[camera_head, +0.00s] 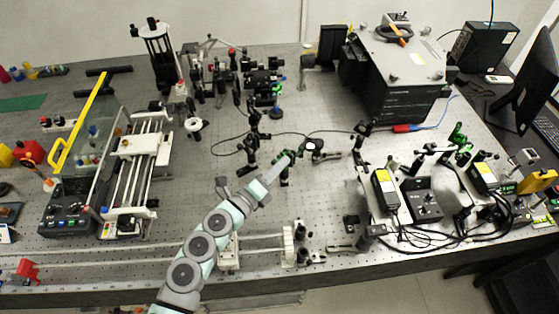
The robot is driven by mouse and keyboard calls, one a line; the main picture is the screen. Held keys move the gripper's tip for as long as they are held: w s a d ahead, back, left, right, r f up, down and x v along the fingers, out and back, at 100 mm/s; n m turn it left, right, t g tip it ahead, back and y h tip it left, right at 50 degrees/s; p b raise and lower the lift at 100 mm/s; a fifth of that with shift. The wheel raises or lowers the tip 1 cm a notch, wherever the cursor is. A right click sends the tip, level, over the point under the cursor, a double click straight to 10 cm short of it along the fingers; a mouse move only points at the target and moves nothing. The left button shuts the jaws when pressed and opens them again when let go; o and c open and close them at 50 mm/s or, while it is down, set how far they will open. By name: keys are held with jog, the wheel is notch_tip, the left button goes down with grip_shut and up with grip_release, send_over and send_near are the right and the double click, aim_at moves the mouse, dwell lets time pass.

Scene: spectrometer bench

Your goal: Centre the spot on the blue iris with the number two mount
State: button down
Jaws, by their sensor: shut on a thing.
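My gripper (297,153) is at the end of my arm, which reaches up from the bottom of the picture to the middle of the bench. It is shut at a small dark optical mount (315,146) with a bright white patch on it. The part between the fingers is too small to make out. A green-edged mount (284,172) stands just below the gripper. No number on any mount is legible, and no spot on an iris can be made out.
Black posts and mounts (252,140) stand close to the left of the gripper. A cable crosses the bench behind it. A large dark box (405,75) is at the back right. Black instruments (423,200) and cables fill the right. A railed frame (137,165) stands left.

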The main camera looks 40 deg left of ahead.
jog(key=shift+r+n+p, duration=0.1)
jog(key=shift+n+p, duration=2.95)
jog(key=shift+n, duration=0.65)
jog(key=c, duration=1.4)
grip_release()
jog(key=shift+o, duration=0.2)
jog(key=s+d, duration=0.1)
jog(key=s, duration=0.9)
jog(key=shift+s+d+b, duration=0.15)
jog(key=shift+s+b, duration=0.25)
